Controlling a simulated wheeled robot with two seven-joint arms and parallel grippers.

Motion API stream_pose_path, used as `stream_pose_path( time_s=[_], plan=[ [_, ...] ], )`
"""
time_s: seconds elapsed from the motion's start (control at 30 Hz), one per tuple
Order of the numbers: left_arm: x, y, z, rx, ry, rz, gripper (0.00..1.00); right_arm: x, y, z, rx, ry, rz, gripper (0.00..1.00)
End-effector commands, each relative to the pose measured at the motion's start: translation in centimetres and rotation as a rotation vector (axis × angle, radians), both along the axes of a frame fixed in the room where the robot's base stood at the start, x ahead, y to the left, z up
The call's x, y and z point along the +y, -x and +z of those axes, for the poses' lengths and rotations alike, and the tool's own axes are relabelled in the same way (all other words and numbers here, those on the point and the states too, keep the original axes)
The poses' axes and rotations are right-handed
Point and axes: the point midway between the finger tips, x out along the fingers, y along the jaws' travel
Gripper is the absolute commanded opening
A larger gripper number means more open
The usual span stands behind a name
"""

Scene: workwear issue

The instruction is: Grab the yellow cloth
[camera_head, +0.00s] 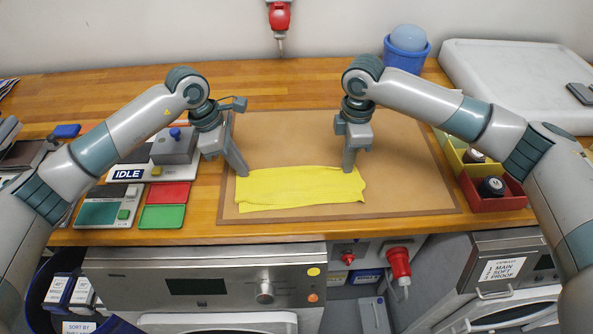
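The yellow cloth (300,188) lies spread on the brown board (410,150) in the middle of the wooden counter. My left gripper (242,173) points down at the cloth's upper left corner. My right gripper (348,170) points down at the cloth's upper right edge. Both fingertips appear at or just over the cloth's far edge. The fingers overlap from this angle, so I cannot tell whether either gripper is open or shut, or whether it pinches the fabric.
A grey device with an IDLE sign (128,173), a red pad (168,192) and a green pad (162,216) sit left of the board. Yellow and red bins (505,203) stand on the right. A blue bucket (405,58) stands at the back. The board around the cloth is clear.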

Motion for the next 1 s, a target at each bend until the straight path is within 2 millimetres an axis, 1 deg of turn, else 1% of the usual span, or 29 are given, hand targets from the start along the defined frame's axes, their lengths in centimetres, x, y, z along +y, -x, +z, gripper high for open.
stream_pose_path(
  time_s=[0.17, 0.37, 1.0],
  plan=[
    [0.0, 0.1, -0.1, 0.002, -0.001, -0.001, 0.00, 0.0, 0.0, -0.1, 0.001, 0.001, 0.000, 0.00],
    [0.0, 0.1, 0.3, 0.002, -0.001, -0.001, 0.00, 0.0, 0.0, 0.3, 0.001, 0.001, 0.000, 0.00],
    [0.0, 0.0, 4.1, 0.001, -0.001, 0.000, 0.00, 0.0, 0.0, 4.1, 0.000, 0.001, 0.000, 0.00]
  ],
)
